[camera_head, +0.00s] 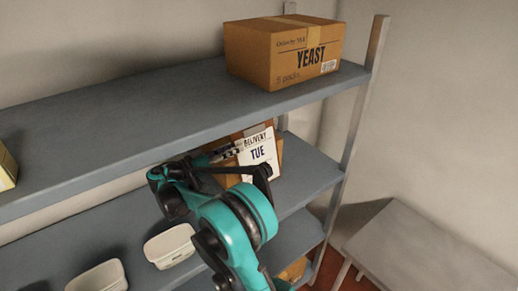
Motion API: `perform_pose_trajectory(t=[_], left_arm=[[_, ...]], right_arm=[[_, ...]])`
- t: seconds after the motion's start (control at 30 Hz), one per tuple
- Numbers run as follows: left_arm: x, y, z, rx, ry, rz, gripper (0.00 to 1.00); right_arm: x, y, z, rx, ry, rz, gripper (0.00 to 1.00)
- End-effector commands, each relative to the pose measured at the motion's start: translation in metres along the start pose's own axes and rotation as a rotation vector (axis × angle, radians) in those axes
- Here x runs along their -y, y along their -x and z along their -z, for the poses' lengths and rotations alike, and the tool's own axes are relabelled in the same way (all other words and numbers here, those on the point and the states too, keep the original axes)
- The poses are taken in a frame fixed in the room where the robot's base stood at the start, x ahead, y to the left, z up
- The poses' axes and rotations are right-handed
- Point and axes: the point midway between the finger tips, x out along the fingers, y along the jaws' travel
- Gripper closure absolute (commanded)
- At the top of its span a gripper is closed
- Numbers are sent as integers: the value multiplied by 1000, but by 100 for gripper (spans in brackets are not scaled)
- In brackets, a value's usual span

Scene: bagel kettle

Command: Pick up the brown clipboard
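The brown clipboard (258,153) stands leaning on the middle shelf, under the upper shelf. Its white sheet reads "DELIVERY TUE", and brown shows around the sheet. My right gripper (231,152) is at the clipboard's left side, with its fingertips close to the sheet's upper left edge. Whether the fingers touch or grip the clipboard cannot be made out. My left gripper is not in view.
A cardboard yeast box (283,53) sits on the upper grey shelf (150,118), which overhangs the clipboard. Two white containers (170,246) (98,277) are at lower left. A shelf post (362,95) stands to the right, with a grey table (425,250) beyond it.

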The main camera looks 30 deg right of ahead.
Motion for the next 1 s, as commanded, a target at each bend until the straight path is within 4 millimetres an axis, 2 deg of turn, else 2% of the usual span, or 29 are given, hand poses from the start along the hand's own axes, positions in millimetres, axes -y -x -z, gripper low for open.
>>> perform_pose_trajectory(t=[0.1,0.47,0.7,0.93,0.97,1.0], left_arm=[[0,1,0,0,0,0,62],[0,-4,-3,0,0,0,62],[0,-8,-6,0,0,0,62],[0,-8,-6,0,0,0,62],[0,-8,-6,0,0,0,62],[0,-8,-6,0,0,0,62]], right_arm=[[-3,-12,-2,5,-55,-10,71],[-6,-48,2,7,-58,-12,71],[-8,-84,6,7,-57,-12,71],[-7,-86,7,6,-57,-8,71],[-7,-86,7,6,-57,-9,73],[-7,-86,7,6,-57,-9,84]])
